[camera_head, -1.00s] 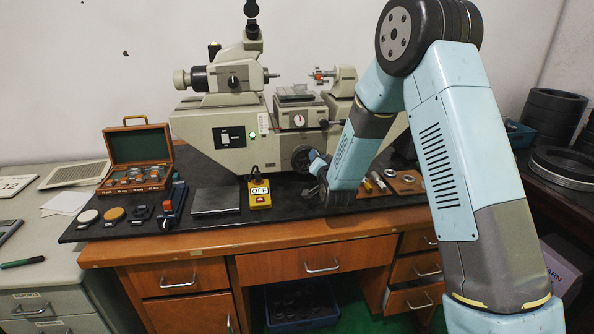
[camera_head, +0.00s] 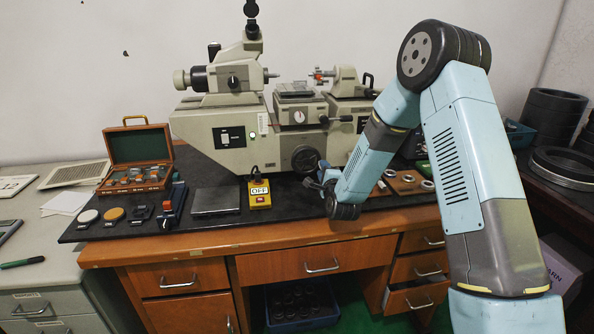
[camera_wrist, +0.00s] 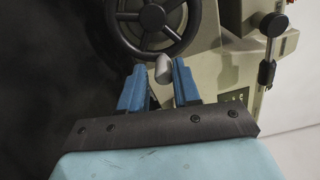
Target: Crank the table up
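The black handwheel (camera_head: 304,159) is on the front of the grey-beige measuring machine. It shows at the top of the wrist view (camera_wrist: 152,16), with its grey crank knob (camera_wrist: 163,69) at the lower rim, pointing toward me. My gripper (camera_wrist: 158,72) is open; its two blue fingers stand either side of the knob's end, with gaps visible. How deep the knob sits between them I cannot tell. In the head view my gripper (camera_head: 325,174) is just right of and below the wheel. The machine's small table (camera_head: 296,90) carries a flat grey plate on top.
A yellow switch box marked OFF (camera_head: 260,193) and a dark flat plate (camera_head: 216,200) lie left of the wheel. A wooden tray with rings (camera_head: 406,184) is to the right, partly behind my arm. An open wooden case (camera_head: 138,168) stands further left.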

